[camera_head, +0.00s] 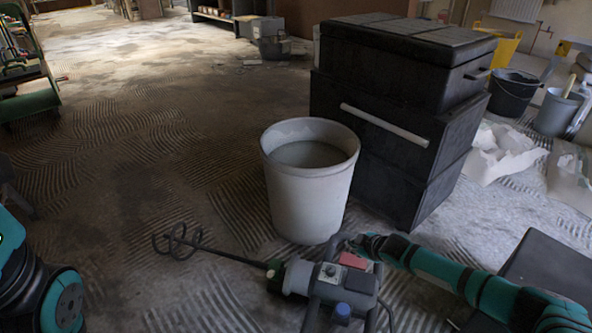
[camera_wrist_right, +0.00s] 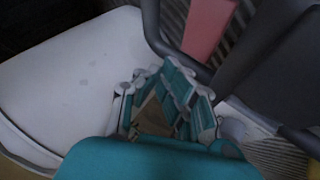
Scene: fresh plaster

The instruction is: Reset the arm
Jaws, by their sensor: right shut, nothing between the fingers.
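My right arm reaches in from the right, and its teal gripper (camera_head: 362,245) is low beside the handle of a grey power mixer (camera_head: 335,280). In the right wrist view the fingers of this gripper (camera_wrist_right: 165,85) are shut with nothing between them. The mixer's grey handle frame and red part (camera_wrist_right: 208,28) are close by there; whether they touch the fingers I cannot tell. The mixer's whisk (camera_head: 178,243) points left. Part of my left arm shows at the lower left; its gripper is out of view.
A white bucket (camera_head: 308,190) with grey contents stands just behind the mixer. A stack of black cases (camera_head: 395,125) rises behind my right gripper. Combed plaster floor (camera_head: 130,180) is open at the left.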

